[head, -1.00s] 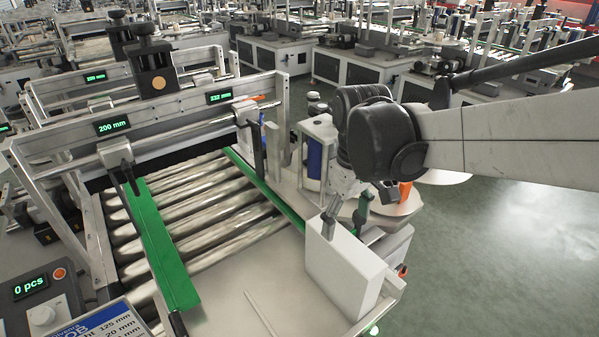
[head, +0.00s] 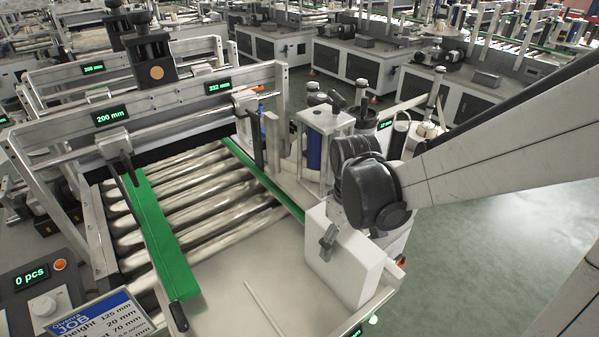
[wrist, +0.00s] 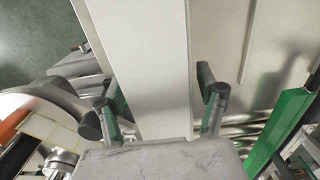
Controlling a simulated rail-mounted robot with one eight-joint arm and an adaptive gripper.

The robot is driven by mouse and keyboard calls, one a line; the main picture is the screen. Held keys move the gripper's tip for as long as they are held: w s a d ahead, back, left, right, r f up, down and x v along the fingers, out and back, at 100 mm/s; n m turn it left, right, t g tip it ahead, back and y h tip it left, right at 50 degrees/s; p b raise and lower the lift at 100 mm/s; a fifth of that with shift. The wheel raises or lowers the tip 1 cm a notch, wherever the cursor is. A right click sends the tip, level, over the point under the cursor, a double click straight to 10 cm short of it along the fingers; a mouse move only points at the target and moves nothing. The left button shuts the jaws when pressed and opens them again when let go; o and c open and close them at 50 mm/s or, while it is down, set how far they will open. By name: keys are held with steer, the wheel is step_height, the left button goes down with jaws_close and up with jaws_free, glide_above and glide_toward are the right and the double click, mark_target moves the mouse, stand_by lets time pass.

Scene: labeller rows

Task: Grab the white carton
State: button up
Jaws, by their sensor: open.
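The white carton (head: 344,262) stands upright on the metal table at the right front of the labeller in the head view. In the wrist view the carton (wrist: 142,60) fills the middle as a long pale face. My gripper (wrist: 160,112) is open, with one finger on each side of the carton's near end. The fingers have green inner pads and look apart from the carton, though contact on the far side is hard to tell. In the head view one finger (head: 328,238) shows in front of the carton's face; the other is hidden behind it.
Green guide rails (head: 160,236) flank the metal rollers (head: 205,205) left of the carton. A metal frame with displays spans the rollers. The label unit with a blue cylinder (head: 313,150) stands behind the carton. The table (head: 235,310) left of the carton is mostly clear.

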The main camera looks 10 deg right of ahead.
step_height(320, 180, down, 2)
steer(key=shift+f, duration=0.1)
steer(key=shift+c, duration=0.4)
steer(key=c, duration=1.4)
steer(key=shift+r, duration=0.2)
